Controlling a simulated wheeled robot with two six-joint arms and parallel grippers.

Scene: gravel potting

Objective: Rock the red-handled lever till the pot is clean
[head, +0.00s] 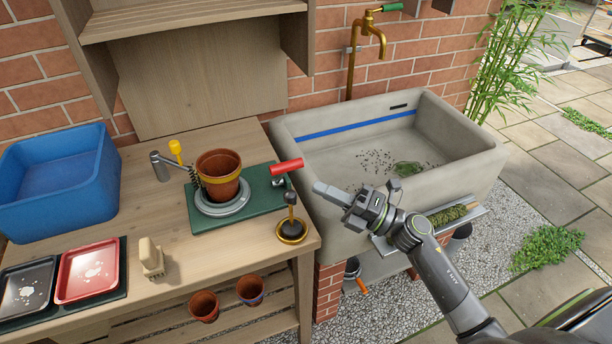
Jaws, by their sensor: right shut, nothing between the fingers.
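The red-handled lever (286,166) stands at the right end of a green base plate (262,207) on the wooden bench. A terracotta pot (219,177) sits upright on a round grey holder (222,206) on the same plate. The state of the pot's inside is too small to tell. My right gripper (318,187) is shut and empty, pointing left over the sink's near left edge. It is to the right of the lever and slightly below it in the picture, apart from it. My left gripper is not in view.
A stone sink (440,150) with dark debris is on the right, under a brass tap (369,30). A plunger-like tool (291,228) stands at the bench's front right corner. A blue tub (60,175), a red tray (88,271) and a brush (151,258) are on the left.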

